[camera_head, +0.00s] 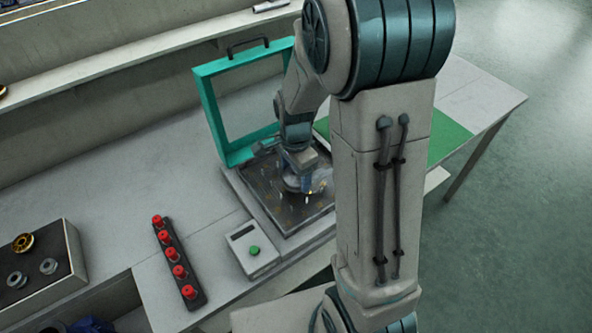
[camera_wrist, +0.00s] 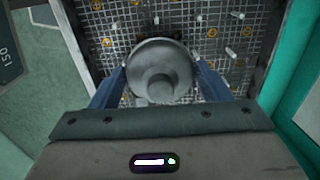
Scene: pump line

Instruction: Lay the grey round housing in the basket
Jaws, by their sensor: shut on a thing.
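The grey round housing (camera_wrist: 160,66) is between the two blue fingers of my gripper (camera_wrist: 160,78) in the wrist view, its round stub facing the camera. My gripper is shut on it. Behind it lies the wire-mesh basket (camera_wrist: 215,48), with several small brass rings and pale pins scattered over the mesh. In the head view my gripper (camera_head: 297,183) is low over the basket (camera_head: 262,182), and the housing is mostly hidden by the gripper. I cannot tell whether the housing touches the mesh.
A teal frame with a dark handle (camera_head: 211,112) stands upright at the basket's back left. A box with a green button (camera_head: 250,251) and a strip of red knobs (camera_head: 176,262) are at the front left. A dark-topped block (camera_head: 32,285) holds parts. The bench's left middle is clear.

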